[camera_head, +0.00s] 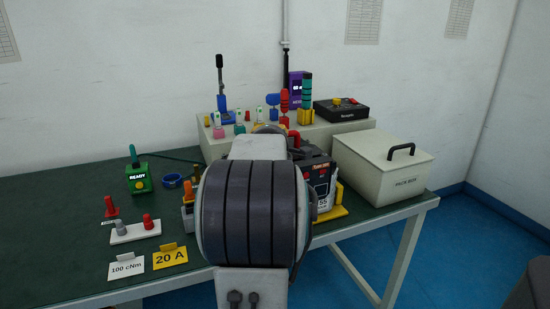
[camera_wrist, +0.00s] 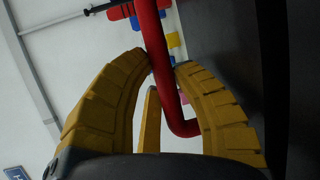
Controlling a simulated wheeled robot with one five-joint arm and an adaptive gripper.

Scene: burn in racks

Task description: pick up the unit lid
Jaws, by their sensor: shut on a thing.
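In the wrist view the two yellow fingers of my gripper (camera_wrist: 164,62) are closed around a red bar handle (camera_wrist: 157,40). The dark grey surface to the right of the handle looks like the unit lid (camera_wrist: 225,45). In the head view a dark unit (camera_head: 318,168) with a labelled front stands on the table, just right of my arm. A piece of the red handle (camera_head: 294,138) shows at its top. My arm hides the rest of the handle, and my fingers are not visible there. I cannot tell whether the lid is lifted off the unit.
A cream box (camera_head: 382,170) with a black handle stands to the right. A raised shelf (camera_head: 345,125) behind carries a black device (camera_head: 341,111) and several coloured tools. A green READY block (camera_head: 139,180), a white holder (camera_head: 135,233) and tags (camera_head: 170,257) sit on the left of the green table (camera_head: 60,215).

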